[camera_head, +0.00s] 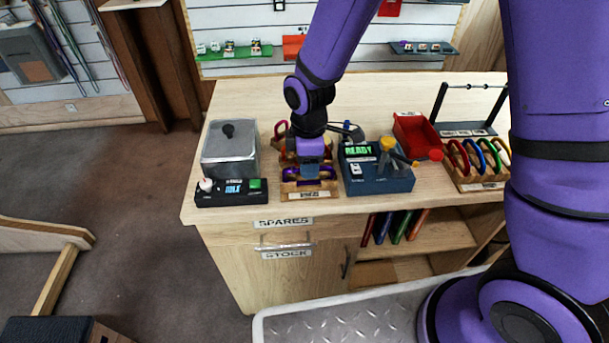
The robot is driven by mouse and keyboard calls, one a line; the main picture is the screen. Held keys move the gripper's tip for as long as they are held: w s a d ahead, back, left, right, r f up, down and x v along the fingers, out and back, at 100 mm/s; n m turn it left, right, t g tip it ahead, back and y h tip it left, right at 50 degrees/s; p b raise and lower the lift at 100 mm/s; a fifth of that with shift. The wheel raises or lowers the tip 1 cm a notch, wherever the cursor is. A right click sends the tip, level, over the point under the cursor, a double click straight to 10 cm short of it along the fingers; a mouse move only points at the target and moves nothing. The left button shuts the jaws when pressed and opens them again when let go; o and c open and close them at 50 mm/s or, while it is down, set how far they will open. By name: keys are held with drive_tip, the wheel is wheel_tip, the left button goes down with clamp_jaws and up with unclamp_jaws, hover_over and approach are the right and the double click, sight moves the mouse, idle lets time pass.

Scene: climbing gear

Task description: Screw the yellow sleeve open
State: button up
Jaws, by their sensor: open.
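My gripper (310,172) points down over a small wooden rack (310,193) on the bench. Its jaws are open, and its fingertips are small and hard to make out here. A purple carabiner (323,173) stands in the front of this rack, close under my gripper. A red carabiner (280,129) shows behind it, to the left of my wrist. I cannot make out a yellow sleeve for certain; my gripper and wrist hide much of the rack. Whether the fingers touch anything cannot be told.
Left of the rack stand a grey metal box (230,155) and a black panel (231,193). Close on the right is a blue device (378,176) with a yellow knob (388,143).

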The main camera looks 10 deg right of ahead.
drive_tip(key=shift+s, duration=0.75)
drive_tip(key=shift+f, duration=1.45)
drive_tip(key=shift+w, duration=0.75)
